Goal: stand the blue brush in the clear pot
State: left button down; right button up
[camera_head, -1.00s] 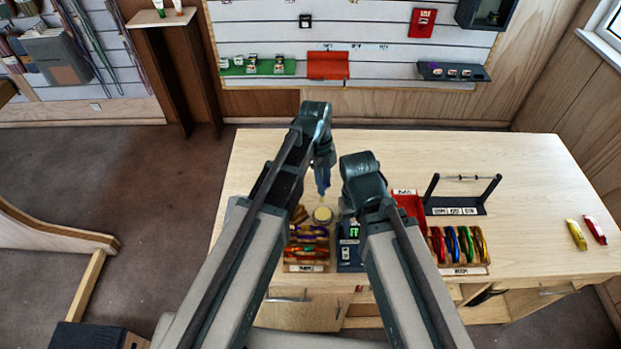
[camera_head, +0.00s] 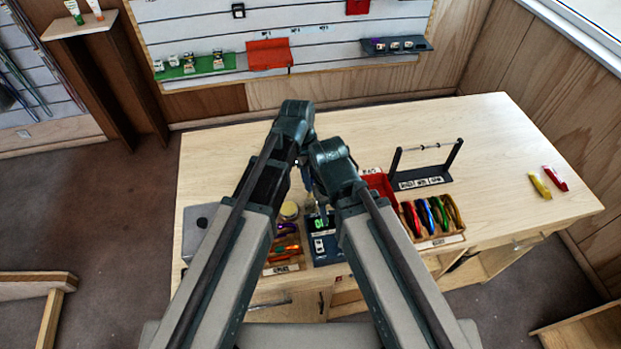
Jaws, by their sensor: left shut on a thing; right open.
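My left gripper (camera_head: 305,172) is over the back of the bench's left part, with its fingers partly hidden by my arms. It is shut on a slim blue thing, seemingly the blue brush (camera_head: 307,183), which points down. A small pale, see-through shape (camera_head: 310,204), perhaps the clear pot, shows just below it; whether they touch I cannot tell. My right gripper (camera_head: 327,190) is open beside it, lower and to the right, mostly hidden behind its own wrist.
On the bench (camera_head: 500,150) are a round cream-topped item (camera_head: 289,210), a dark scale with green digits (camera_head: 320,240), a red bin (camera_head: 379,184), a tray of coloured carabiners (camera_head: 432,218), a dark rack (camera_head: 424,177) and a grey box (camera_head: 197,222). The bench's right part is mostly clear.

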pick_arm(q)
jog(key=shift+f+b, duration=0.6)
jog(key=shift+f, duration=0.4)
pick_arm(e)
jog(key=shift+f, duration=0.95)
pick_arm(q)
jog(key=shift+f+b, duration=0.3)
pick_arm(e)
jog(key=shift+f, duration=0.3)
pick_arm(q)
jog(key=shift+f+b, duration=0.85)
pick_arm(e)
jog(key=shift+f, duration=0.85)
pick_arm(q)
jog(key=shift+f, duration=0.15)
pick_arm(e)
jog(key=shift+f, duration=0.2)
pick_arm(q)
jog(key=shift+f+b, duration=0.7)
jog(key=shift+b, duration=0.2)
pick_arm(e)
jog(key=shift+f, duration=0.7)
pick_arm(q)
jog(key=c, duration=0.7)
grip_release()
